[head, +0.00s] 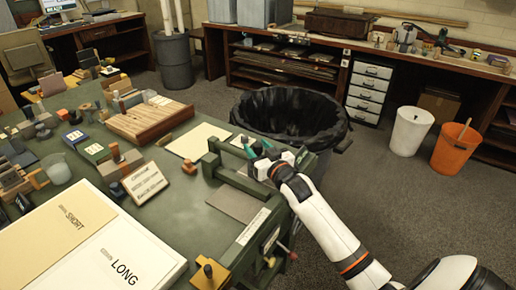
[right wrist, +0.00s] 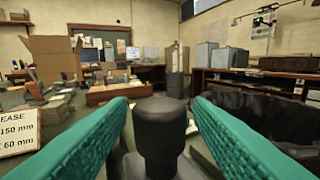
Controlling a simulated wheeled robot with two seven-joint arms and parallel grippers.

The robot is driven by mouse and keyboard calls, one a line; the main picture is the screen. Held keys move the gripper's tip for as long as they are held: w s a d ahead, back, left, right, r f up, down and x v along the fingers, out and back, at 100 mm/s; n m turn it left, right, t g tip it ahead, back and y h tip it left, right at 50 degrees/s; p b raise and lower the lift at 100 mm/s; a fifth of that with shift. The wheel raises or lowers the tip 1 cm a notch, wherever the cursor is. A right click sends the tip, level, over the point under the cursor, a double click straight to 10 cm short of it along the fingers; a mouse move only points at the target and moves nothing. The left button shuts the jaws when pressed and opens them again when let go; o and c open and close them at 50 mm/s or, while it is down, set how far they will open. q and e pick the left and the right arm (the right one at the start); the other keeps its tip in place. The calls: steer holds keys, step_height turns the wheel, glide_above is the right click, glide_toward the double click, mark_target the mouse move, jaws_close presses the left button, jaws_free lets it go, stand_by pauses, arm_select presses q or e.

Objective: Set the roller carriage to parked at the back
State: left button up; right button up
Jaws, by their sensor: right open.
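The roller carriage (head: 238,180) is a green crossbar with end blocks on the green bench's right side. A bare grey plate (head: 235,205) lies on the near side of it. My right gripper (head: 258,150), with teal fingers, is at the carriage's right end. In the right wrist view a dark, round-topped knob (right wrist: 160,125) stands upright between the spread fingers, with gaps visible on both sides. The gripper is open, and the wrist hides part of the carriage's right end in the head view. My left gripper is not in view.
A black-lined bin (head: 290,115) stands behind the bench's right end. A slatted wooden tray (head: 150,120), a printed sign (head: 145,183) and boards marked SHORT (head: 55,235) and LONG (head: 120,260) occupy the bench to the left.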

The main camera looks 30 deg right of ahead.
steer(key=shift+w, duration=0.1)
jaws_close()
steer(key=shift+w+a+r, duration=0.1)
steer(key=shift+w+a, duration=0.05)
steer(key=shift+w, duration=0.3)
steer(key=w+a, duration=0.1)
steer(key=w, duration=0.2)
steer(key=w+a+b, duration=0.1)
steer(key=w, duration=0.2)
steer(key=w+a, duration=0.2)
steer(key=w, duration=0.1)
steer(key=shift+w+b, duration=0.35)
steer(key=shift+w, duration=0.05)
steer(key=shift+w+a, duration=0.2)
steer(key=shift+w, duration=0.15)
steer(key=shift+s+r, duration=0.1)
